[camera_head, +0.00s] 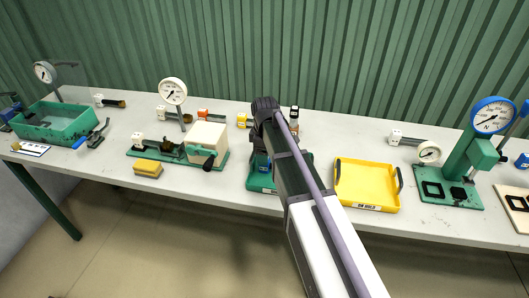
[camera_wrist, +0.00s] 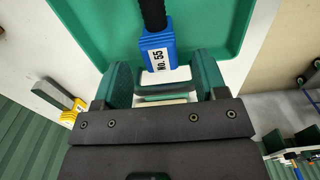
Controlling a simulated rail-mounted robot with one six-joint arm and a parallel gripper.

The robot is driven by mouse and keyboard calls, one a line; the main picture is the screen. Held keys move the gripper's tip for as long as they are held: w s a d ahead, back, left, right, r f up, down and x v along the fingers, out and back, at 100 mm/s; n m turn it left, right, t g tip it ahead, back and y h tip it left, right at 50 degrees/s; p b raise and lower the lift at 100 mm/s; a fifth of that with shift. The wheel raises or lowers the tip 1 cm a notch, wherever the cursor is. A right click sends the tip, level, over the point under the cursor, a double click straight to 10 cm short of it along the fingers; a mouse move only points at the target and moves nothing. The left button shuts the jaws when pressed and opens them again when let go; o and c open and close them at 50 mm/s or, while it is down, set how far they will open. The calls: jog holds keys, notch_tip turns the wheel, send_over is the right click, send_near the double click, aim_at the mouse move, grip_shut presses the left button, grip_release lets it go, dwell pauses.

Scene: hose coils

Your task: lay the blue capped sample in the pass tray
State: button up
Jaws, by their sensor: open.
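The blue capped sample (camera_wrist: 158,48) shows in the wrist view, with a blue collar labelled "No. 55", a black stem pointing up the picture and a white end block. Its stem and collar lie over the floor of a green tray (camera_wrist: 216,30). My gripper (camera_wrist: 163,74) is open, with one green finger on each side of the white end block. I cannot tell whether the fingers touch it. In the head view my arm covers the sample and most of the green tray (camera_head: 259,180); the tray's label cannot be read.
A yellow tray (camera_head: 367,184) stands right of my arm, with a gauge stand (camera_head: 455,180) beyond it. To the left are a cream box (camera_head: 207,142) on a green base, a yellow sponge (camera_head: 148,168) and a teal bin (camera_head: 60,124). A yellow-collared sample (camera_wrist: 72,112) lies near my gripper.

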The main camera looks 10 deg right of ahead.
jog(key=shift+r+p, duration=2.05)
jog(key=shift+r, duration=0.15)
notch_tip(320, 180, up, 11)
jog(key=p, duration=1.1)
jog(key=shift+f, duration=0.15)
jog(key=s+f+m+b, duration=0.4)
jog(key=s+m, duration=0.2)
jog(key=s, duration=0.4)
jog(key=s+f+m+b, duration=0.3)
jog(key=s+m, duration=0.4)
jog(key=s, duration=0.4)
jog(key=shift+s+f+b, duration=0.15)
jog(key=shift+f+b, duration=0.25)
jog(key=shift+b, duration=0.15)
